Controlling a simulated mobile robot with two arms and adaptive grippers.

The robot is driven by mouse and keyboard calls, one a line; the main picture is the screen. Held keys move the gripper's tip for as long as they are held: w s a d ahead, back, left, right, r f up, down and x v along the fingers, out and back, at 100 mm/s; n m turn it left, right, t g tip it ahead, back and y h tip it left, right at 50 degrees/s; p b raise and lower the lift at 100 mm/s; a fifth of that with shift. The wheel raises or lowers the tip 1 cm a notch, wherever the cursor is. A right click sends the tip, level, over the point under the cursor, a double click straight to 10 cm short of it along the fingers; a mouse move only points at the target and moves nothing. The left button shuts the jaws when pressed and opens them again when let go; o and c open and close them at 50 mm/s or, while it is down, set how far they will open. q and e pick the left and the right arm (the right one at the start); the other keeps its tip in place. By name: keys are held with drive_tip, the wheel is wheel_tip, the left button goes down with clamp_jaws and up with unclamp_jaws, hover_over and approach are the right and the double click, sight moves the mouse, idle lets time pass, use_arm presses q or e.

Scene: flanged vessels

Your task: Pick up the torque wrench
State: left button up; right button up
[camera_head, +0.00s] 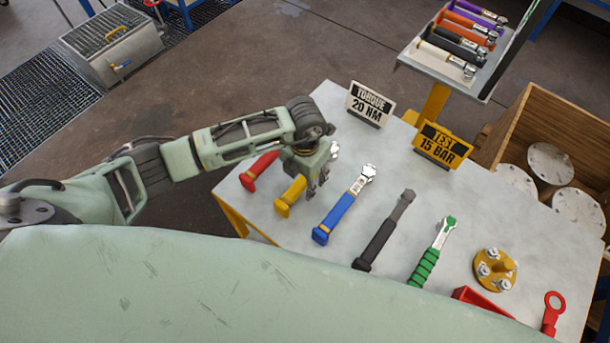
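Several wrench-like tools with coloured handles lie in a row on the grey table (300,240); I cannot tell which one is meant as the torque wrench. They are a red one (258,168), a yellow one (290,196), a blue one (337,214), a black one (383,235) and a green one (430,257). My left gripper (318,188) points down over the far ends of the red and yellow tools and hides part of them. Its fingers are small and partly hidden, so its opening and any contact are unclear. My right gripper is out of view.
A "TORQUE 20 NM" sign (370,103) and a yellow "TEST 15 BAR" sign (443,145) stand at the table's back. A yellow flange (494,268), a red tray (483,299) and a red ring-ended tool (552,312) are at right. A raised rack (440,64) holds more tools.

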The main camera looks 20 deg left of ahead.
use_arm(q)
drive_tip(key=shift+f, duration=0.3)
drive_tip(key=shift+c, duration=0.6)
clamp_jaws()
drive_tip(key=shift+r, duration=0.1)
drive_tip(key=shift+w, duration=0.1)
